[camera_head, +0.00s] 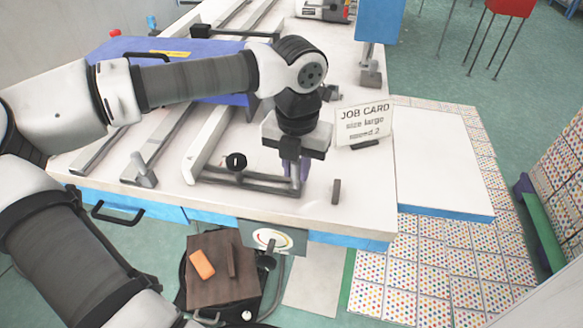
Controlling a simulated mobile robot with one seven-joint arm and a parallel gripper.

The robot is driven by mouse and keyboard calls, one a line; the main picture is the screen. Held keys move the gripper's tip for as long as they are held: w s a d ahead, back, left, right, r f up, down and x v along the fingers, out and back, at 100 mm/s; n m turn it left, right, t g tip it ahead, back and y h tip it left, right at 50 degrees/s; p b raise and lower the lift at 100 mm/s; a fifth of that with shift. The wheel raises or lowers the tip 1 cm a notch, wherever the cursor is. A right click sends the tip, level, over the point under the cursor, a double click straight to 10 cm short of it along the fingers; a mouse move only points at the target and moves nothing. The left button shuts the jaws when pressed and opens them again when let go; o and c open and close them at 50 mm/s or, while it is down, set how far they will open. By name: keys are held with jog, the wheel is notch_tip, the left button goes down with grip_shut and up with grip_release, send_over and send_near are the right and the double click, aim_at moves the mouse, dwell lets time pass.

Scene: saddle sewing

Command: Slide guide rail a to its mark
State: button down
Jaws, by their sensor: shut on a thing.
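A dark grey bar frame, which looks like guide rail a (240,183), lies near the front edge of the white table. No letter can be read on it. A black round knob (236,161) stands at its left part. My gripper (294,176) points down at the frame's right end, its purple fingers shut on the guide rail there. The fingertips and the exact grip point are partly hidden. A small dark upright block (336,191) stands apart, to the right of the gripper. I cannot make out a mark for the rail.
Long pale rails (160,140) and a blue panel (110,47) lie to the left. A dial gauge (272,239) is on the table's front. A white side board (440,165) adjoins at right.

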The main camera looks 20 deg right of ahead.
jog(key=c, duration=1.3)
grip_release()
notch_tip(320, 180, up, 14)
jog(key=shift+f+b, duration=0.1)
jog(key=shift+b, duration=0.35)
